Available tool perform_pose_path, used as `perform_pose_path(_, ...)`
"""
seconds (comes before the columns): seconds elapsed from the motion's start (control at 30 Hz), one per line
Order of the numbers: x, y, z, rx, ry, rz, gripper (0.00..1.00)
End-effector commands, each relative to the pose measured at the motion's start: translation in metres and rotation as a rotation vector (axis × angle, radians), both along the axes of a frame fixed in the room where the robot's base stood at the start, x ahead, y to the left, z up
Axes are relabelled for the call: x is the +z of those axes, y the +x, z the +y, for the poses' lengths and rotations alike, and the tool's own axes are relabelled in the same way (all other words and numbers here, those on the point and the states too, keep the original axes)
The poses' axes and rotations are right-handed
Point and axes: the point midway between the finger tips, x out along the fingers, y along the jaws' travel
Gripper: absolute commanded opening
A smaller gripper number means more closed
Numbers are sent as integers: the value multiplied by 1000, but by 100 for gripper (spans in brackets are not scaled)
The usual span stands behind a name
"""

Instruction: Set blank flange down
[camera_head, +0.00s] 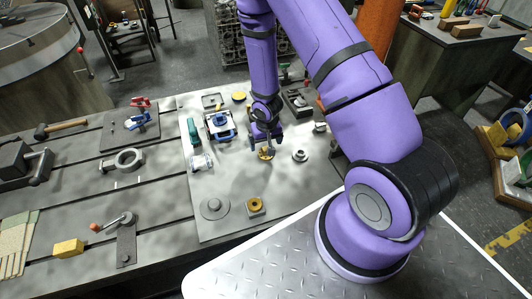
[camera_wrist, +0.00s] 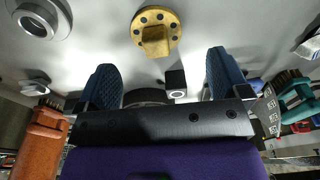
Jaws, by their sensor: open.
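My gripper hides part of the flange there. The exact gap between the fingers and the flange cannot be told.
A grey ring-shaped part (camera_head: 300,155) lies right of the flange. A blue vise (camera_head: 220,126) and a silver fitting (camera_head: 202,162) are to its left. A grey round flange (camera_head: 214,208) and a block with a brass ring (camera_head: 255,206) lie nearer. The grey plate (camera_head: 235,178) is bare between them.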

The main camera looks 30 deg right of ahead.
Motion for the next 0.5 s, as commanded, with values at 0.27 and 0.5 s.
perform_pose_path(0.27, -25, 0, -3, 2, -1, 2, 94)
perform_pose_path(0.5, -49, 2, -5, 1, 0, 2, 94)
